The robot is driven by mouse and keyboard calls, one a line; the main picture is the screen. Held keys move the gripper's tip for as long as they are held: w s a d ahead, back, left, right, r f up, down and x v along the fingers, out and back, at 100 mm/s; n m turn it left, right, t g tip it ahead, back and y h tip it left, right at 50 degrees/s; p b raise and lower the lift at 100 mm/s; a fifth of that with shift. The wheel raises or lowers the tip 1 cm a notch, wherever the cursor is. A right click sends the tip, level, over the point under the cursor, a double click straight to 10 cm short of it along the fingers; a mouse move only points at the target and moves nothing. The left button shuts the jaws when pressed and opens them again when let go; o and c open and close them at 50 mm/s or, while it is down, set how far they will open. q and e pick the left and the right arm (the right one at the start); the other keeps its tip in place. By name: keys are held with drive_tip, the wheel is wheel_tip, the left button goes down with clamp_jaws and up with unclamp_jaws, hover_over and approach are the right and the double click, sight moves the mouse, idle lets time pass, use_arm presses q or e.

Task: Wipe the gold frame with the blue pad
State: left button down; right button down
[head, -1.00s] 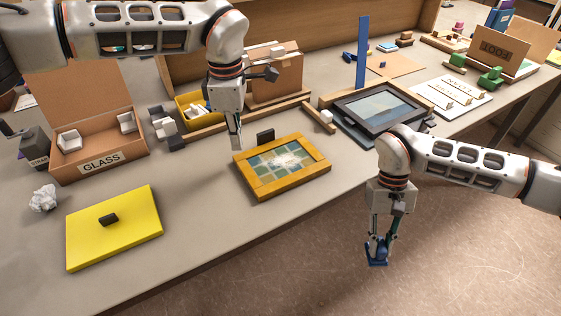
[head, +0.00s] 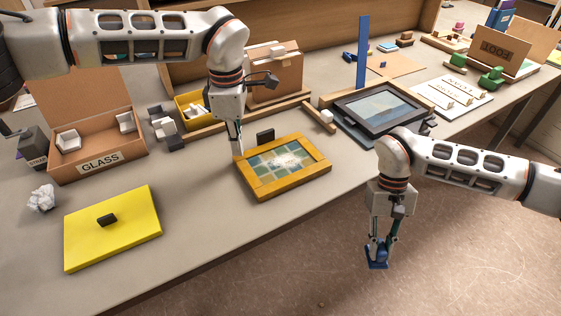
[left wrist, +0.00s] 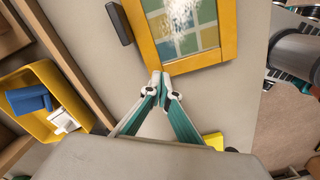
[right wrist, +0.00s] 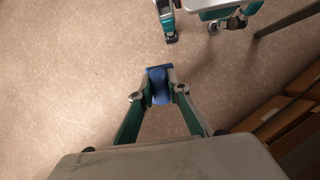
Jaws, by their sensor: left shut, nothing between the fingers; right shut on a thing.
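The gold frame (head: 283,167) lies flat on the table, with a panel of green, yellow and pale squares inside and a whitish smear on it. In the left wrist view its gold border (left wrist: 200,60) is just beyond my fingertips. My left gripper (head: 238,153) is shut and empty at the frame's left edge; whether it touches the frame I cannot tell. My right gripper (head: 379,250) is shut on the blue pad (head: 377,262) and holds it over the floor, off the table's front edge. The pad also shows between the fingers in the right wrist view (right wrist: 159,84).
A small black block (head: 265,135) stands behind the gold frame. A dark frame (head: 383,108) lies to its right. A yellow board (head: 113,229), the GLASS box (head: 98,150) and crumpled paper (head: 42,198) are at the left. The table between yellow board and gold frame is clear.

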use_arm(q)
drive_tip(key=shift+f, duration=0.9)
use_arm(e)
drive_tip(key=shift+f, duration=0.35)
